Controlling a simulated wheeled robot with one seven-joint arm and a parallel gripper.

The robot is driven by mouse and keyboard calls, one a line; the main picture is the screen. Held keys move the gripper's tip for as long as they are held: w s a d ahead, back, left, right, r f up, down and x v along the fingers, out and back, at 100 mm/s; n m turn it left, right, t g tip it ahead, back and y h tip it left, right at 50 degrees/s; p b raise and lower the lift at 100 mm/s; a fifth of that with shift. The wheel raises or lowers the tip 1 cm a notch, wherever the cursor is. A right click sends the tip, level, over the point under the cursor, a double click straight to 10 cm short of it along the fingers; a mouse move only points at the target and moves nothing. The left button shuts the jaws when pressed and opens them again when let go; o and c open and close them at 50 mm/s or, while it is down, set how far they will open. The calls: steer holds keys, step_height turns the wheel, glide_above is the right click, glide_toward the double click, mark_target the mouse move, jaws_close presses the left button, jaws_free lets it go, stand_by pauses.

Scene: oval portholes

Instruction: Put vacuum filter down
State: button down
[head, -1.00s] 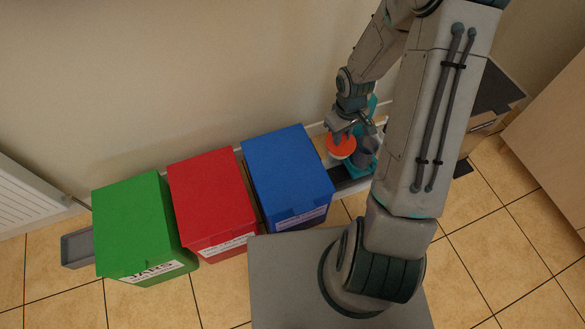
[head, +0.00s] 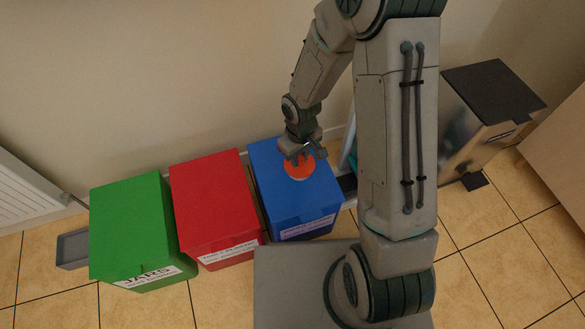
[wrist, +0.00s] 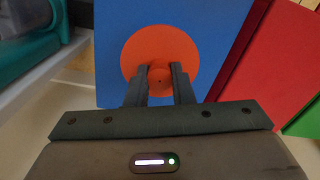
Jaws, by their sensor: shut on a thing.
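The vacuum filter is a round orange disc (head: 299,168) with a small orange knob in its middle. In the head view it shows over the lid of the blue bin (head: 315,205). My gripper (head: 297,156) is above it, pointing down. In the wrist view the orange filter (wrist: 160,45) lies between and beyond my fingertips (wrist: 160,72), which are shut on its knob. The blue lid (wrist: 205,15) is behind it. I cannot tell whether the filter touches the lid. Its underside is hidden.
A red bin (head: 213,205) and a green bin (head: 135,230) stand left of the blue one. A grey tray (head: 72,248) lies at far left. A metal bin with a dark lid (head: 495,90) stands at right. A teal thing (wrist: 30,35) shows at the left in the wrist view.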

steer(key=shift+w+a+f, duration=0.1)
steer(key=shift+a+f, duration=0.3)
steer(key=shift+a, duration=0.05)
steer(key=shift+f+b, duration=1.1)
steer(key=shift+f, duration=0.75)
steer(key=shift+f, duration=0.2)
steer(key=c, duration=1.3)
jaws_free()
steer(key=shift+o, duration=0.2)
steer(key=shift+r, duration=0.1)
